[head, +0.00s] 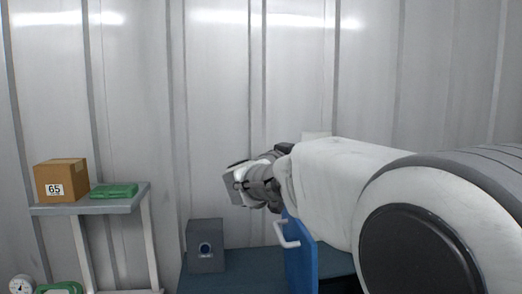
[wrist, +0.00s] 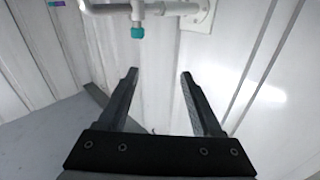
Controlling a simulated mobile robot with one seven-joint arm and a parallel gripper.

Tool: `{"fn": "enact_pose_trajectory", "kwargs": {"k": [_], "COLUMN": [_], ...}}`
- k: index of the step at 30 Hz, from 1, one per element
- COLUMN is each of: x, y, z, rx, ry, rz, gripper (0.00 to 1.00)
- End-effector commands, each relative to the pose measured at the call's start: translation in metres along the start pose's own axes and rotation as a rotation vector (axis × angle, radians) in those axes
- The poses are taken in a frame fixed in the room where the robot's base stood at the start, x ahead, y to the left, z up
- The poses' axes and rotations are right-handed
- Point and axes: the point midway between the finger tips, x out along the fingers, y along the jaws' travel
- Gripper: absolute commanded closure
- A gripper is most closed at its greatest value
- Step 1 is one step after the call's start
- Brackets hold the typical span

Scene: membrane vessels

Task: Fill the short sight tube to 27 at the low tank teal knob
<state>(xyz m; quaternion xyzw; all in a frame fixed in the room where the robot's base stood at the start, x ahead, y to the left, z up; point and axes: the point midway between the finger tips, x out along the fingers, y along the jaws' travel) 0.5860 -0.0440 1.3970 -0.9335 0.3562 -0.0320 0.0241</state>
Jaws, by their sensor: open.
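In the wrist view, a teal knob (wrist: 137,31) hangs under a white horizontal pipe at the top. My gripper (wrist: 158,74) is open and empty, its two dark fingers pointing up toward the pipe, with the knob beyond and a little left of the gap. Nothing is between the fingers. In the head view my gripper (head: 238,186) is near the middle, partly hidden by my own wrist and forearm. The short sight tube and its scale cannot be made out in either view, nor can the low tank be identified.
The pipe (wrist: 110,9) joins a white wall plate (wrist: 198,14). In the head view, a grey box (head: 206,262) stands on a dark bench beside a blue panel with a white handle (head: 286,236). A cardboard box (head: 60,178) and green case (head: 114,191) sit on a shelf at left.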

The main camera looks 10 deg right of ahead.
Motion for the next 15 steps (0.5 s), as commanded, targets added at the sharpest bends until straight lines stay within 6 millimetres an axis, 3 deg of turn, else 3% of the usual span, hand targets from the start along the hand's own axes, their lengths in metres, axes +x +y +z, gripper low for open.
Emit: {"fn": "enact_pose_trajectory", "kwargs": {"k": [3, 9, 15], "x": [0.001, 0.002, 0.027], "y": [0.008, 0.017, 0.024], "z": [0.013, 0.022, 0.023], "rx": [-0.042, -0.074, -0.074], "ry": [-0.019, -0.036, -0.036], "rz": [0.132, 0.221, 0.226], "gripper": [0.33, 0.33, 0.33]}}
